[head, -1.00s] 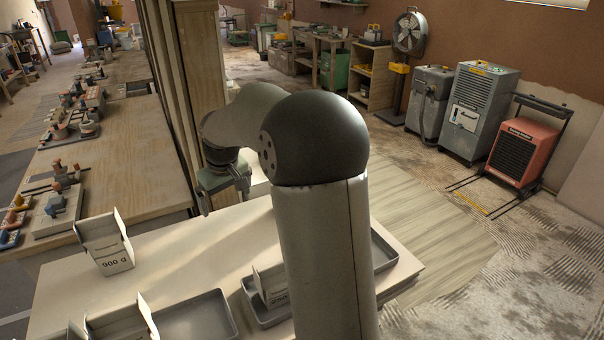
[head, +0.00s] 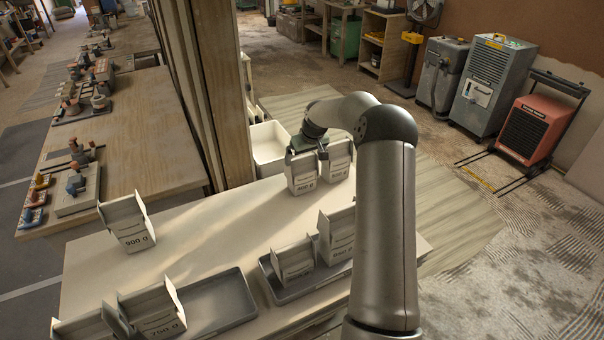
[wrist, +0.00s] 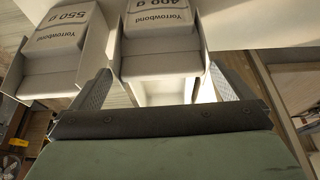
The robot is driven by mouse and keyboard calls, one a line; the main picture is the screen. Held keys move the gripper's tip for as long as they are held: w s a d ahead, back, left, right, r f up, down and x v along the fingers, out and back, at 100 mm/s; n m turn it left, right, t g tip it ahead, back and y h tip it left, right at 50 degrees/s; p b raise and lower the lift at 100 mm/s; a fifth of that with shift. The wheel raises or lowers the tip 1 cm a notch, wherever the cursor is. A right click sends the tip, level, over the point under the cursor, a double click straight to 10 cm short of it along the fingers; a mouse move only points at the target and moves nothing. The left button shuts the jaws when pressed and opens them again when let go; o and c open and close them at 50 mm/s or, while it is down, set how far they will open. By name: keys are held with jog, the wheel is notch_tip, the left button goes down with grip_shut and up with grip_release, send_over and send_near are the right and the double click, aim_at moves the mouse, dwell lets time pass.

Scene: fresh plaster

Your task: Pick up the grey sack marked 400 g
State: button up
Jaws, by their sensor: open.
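The grey sack marked 400 g (head: 304,178) stands upright near the far right end of the pale table (head: 215,222). In the wrist view the 400 g sack (wrist: 160,62) shows its upside-down label, centred ahead of my fingers. My gripper (wrist: 160,78) is open and empty, one finger toward each side of that sack. In the head view my gripper (head: 312,150) is just above and behind it; whether the fingers touch it I cannot tell. A sack marked 550 g (wrist: 55,50) stands close beside it, also in the head view (head: 338,163).
A sack marked 900 g (head: 127,225) stands at the left of the table. Two dark trays (head: 222,302) lie in front; the right tray (head: 290,292) holds two sacks. More sacks (head: 155,308) stand front left. A white bin (head: 268,147) and a wooden post are behind.

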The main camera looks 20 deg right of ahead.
aim_at(303, 162)
jog(key=shift+p+x, duration=1.2)
jog(key=shift+x, duration=2)
jog(key=shift+s, duration=0.1)
jog(key=c, duration=1.1)
